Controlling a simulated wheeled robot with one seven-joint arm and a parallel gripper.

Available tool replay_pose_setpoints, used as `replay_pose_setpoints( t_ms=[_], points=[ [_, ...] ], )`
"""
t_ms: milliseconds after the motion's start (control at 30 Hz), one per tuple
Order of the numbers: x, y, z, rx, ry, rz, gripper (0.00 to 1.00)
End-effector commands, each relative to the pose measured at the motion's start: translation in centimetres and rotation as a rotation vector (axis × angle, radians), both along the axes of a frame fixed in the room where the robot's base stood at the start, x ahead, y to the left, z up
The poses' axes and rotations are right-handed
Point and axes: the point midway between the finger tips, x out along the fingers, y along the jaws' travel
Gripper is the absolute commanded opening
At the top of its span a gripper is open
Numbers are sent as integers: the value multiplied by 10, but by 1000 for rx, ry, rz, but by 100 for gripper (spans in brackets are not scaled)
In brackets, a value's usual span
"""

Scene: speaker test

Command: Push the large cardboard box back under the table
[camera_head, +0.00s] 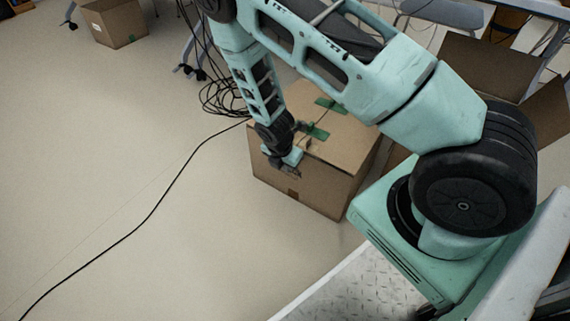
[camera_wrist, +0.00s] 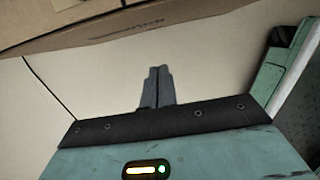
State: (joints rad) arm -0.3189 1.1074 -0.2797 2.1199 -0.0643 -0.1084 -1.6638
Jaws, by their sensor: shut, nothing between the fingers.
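The large cardboard box (camera_head: 335,150) stands closed on the floor, with strips of green tape on its top. My gripper (camera_head: 292,173) hangs low at the box's near side, overlapping its front face in the head view. In the wrist view the fingers of my gripper (camera_wrist: 157,86) are shut together and empty. The box (camera_wrist: 120,28) crosses the top of that view, with pale floor between it and the fingertips; I see no contact. Part of a grey table (camera_head: 442,13) shows at the upper right, partly hidden by my arm.
An open cardboard box (camera_head: 470,65) stands behind my arm at the right. A smaller box (camera_head: 116,22) sits at the upper left. The left floor is otherwise clear.

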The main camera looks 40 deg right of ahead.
Motion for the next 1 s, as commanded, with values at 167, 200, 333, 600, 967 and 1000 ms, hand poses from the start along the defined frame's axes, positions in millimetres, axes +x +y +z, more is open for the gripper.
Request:
replay_pose_setpoints(
  t_ms=[167, 200, 333, 600, 967, 1000],
  points=[
    [3, -9, -44, 0, 0, -2, 0],
    [4, -11, -51, 0, 0, -3, 0],
    [11, -28, -53, 1, -4, -7, 0],
    [18, -47, -49, 1, -1, -2, 0],
    [19, -49, -48, 1, -1, -1, 0],
    [21, -49, -48, 1, -1, -2, 0]
  ],
)
